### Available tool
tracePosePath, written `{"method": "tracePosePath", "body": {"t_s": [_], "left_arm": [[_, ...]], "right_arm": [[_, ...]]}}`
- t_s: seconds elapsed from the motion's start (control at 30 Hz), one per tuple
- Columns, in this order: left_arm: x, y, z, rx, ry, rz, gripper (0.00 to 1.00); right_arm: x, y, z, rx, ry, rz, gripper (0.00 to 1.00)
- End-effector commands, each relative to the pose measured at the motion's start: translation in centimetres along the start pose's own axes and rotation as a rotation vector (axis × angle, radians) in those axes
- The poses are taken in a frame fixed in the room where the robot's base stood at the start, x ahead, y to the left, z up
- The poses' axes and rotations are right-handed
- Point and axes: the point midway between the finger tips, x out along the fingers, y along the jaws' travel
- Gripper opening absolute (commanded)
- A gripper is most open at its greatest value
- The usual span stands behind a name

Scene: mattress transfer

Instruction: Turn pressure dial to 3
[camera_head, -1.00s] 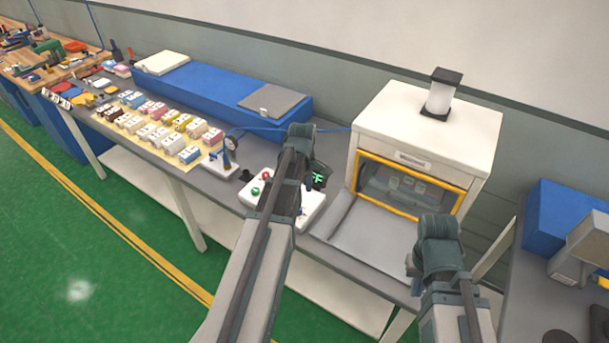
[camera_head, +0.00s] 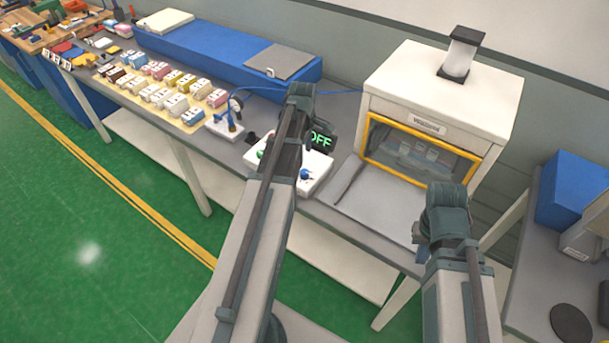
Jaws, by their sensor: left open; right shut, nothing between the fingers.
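A white control box (camera_head: 318,168) on the bench carries a green button (camera_head: 261,154), a blue knob (camera_head: 305,174) and a dark display (camera_head: 322,141) reading OFF in green. A round gauge (camera_head: 235,104) with a blue fitting stands on a small white base left of the box. No dial numbers are legible. My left gripper (camera_head: 307,138) is open above the back of the control box; its arm covers part of the box and most of the fingers. My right gripper (camera_head: 417,233) is shut and empty in front of the white machine, apart from the control box.
A white machine (camera_head: 440,85) with a yellow-framed window stands right of the box, a grey plate (camera_head: 375,203) before it. Several coloured blocks (camera_head: 160,92) lie to the left. A long blue case (camera_head: 215,68) lines the back. A blue box (camera_head: 573,188) stands at right.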

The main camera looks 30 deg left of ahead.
Motion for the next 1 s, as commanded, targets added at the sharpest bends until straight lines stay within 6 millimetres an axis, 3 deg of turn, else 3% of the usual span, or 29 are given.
{"method": "tracePosePath", "body": {"t_s": [0.03, 0.5, 0.7, 0.97, 1.0], "left_arm": [[1.5, 0.0, 0.0, 0.0, 0.0, 0.0, 0.71], [7.8, 0.0, 0.0, 0.0, 0.0, 0.0, 0.71], [8.8, 0.0, 0.0, 0.0, 0.0, 0.0, 0.71], [8.7, 0.0, 0.0, 0.0, 0.0, 0.0, 0.71], [8.7, 0.0, 0.0, 0.0, 0.0, 0.0, 0.65]], "right_arm": [[1.5, -0.1, -0.1, -0.001, 0.0, 0.0, 0.0], [7.8, -0.7, -0.5, 0.002, 0.0, 0.0, 0.0], [8.8, -0.8, -0.5, 0.002, 0.0, 0.0, 0.0], [8.6, -0.8, -0.5, 0.002, 0.0, 0.0, 0.0], [8.6, -0.8, -0.5, 0.002, 0.0, 0.0, 0.0]]}}
